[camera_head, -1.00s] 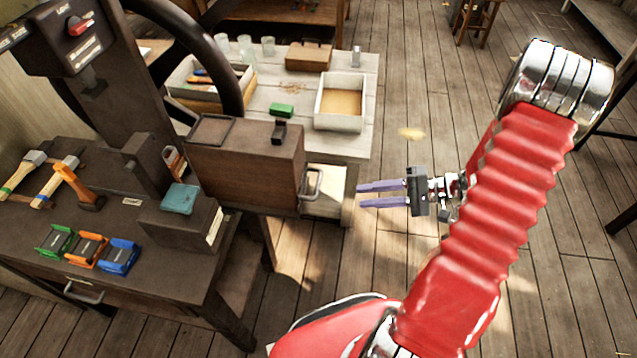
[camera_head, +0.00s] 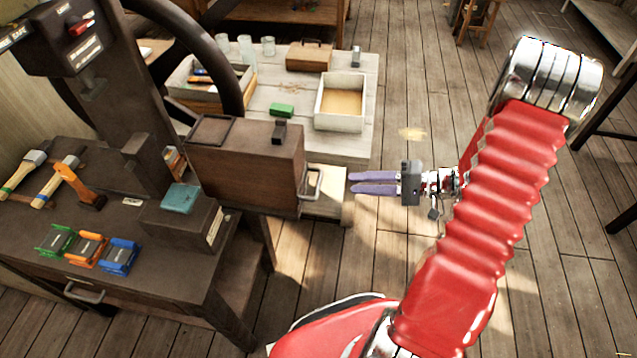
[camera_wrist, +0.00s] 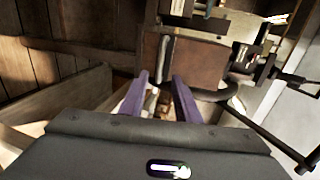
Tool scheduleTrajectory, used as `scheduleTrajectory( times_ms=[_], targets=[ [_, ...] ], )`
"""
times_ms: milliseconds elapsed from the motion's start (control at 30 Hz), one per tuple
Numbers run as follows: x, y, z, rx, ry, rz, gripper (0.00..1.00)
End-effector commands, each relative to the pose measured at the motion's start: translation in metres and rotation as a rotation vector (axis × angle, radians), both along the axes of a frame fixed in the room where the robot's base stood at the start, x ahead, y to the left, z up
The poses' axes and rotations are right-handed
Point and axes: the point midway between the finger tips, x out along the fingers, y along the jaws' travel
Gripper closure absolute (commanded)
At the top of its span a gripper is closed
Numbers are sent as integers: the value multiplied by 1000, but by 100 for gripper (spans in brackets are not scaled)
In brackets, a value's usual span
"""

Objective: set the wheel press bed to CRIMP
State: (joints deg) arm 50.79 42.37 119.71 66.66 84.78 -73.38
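The dark wheel press (camera_head: 118,95) stands at the left with a large black handwheel (camera_head: 229,80), cut off by the top edge. Its label panel (camera_head: 62,45) carries a red pointer (camera_head: 80,28); the lettering is too small to tell which label it marks. I cannot make out the bed clearly. A brown box (camera_head: 245,170) with a metal handle (camera_head: 314,185) is beside the press; box (camera_wrist: 205,65) and handle (camera_wrist: 164,58) also show in the wrist view. My gripper (camera_head: 352,183) is open and empty, its purple fingers pointing at the handle, apart from it.
Behind is a pale table (camera_head: 300,93) with a white tray (camera_head: 341,125), glasses and a green block (camera_head: 281,110). The floor to the right is open.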

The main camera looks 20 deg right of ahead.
Motion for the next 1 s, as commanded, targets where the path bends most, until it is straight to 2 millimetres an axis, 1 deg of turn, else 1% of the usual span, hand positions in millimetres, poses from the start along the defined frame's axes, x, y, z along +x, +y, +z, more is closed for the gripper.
scheduleTrajectory(
  times_ms=[33, 300, 700, 833, 1000],
  targets=[
    [3, 7, -2, 1, 1, 3, 71],
    [23, 41, -10, 1, 2, 3, 71],
    [50, 88, -22, 1, 1, 3, 71],
    [55, 97, -24, 0, 0, 2, 71],
    [57, 100, -25, -1, 0, 0, 71]
  ],
)
